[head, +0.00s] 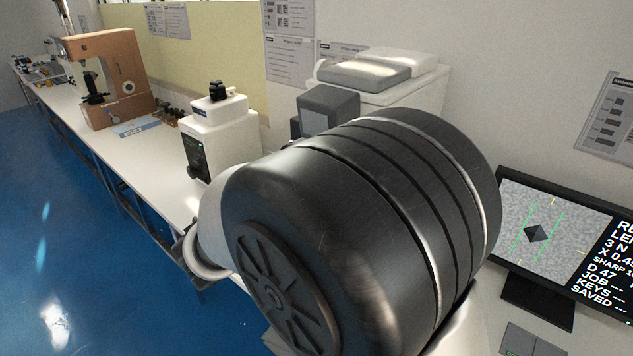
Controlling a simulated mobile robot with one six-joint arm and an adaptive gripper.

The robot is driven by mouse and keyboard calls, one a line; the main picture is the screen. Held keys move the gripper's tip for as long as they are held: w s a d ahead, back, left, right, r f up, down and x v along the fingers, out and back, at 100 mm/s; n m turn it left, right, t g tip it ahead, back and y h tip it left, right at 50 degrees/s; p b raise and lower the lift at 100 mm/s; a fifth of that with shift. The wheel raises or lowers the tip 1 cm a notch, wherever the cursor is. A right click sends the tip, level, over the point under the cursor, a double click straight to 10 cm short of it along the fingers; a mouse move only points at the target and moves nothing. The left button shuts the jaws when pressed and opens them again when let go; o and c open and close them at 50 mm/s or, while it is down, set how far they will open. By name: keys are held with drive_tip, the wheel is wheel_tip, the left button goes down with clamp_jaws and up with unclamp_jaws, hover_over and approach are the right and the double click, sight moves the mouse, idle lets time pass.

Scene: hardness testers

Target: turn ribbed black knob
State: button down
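I cannot pick out a ribbed black knob for certain. A white and grey tester (385,72) stands at the back centre, and my own arm covers its front and lower part. A small white tester (222,135) to its left has a black piece (218,91) on top, too small to tell if it is ribbed. A brown tester (108,58) farther left has a small dark round knob (128,87) on its side. My gripper is not in view; my large arm joint fills the middle of the picture.
A monitor (560,238) at the right shows a dark diamond mark between green lines. A grey flat device (530,341) lies below it. The white bench (150,160) runs to the far left along the wall. The blue floor (70,230) is clear.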

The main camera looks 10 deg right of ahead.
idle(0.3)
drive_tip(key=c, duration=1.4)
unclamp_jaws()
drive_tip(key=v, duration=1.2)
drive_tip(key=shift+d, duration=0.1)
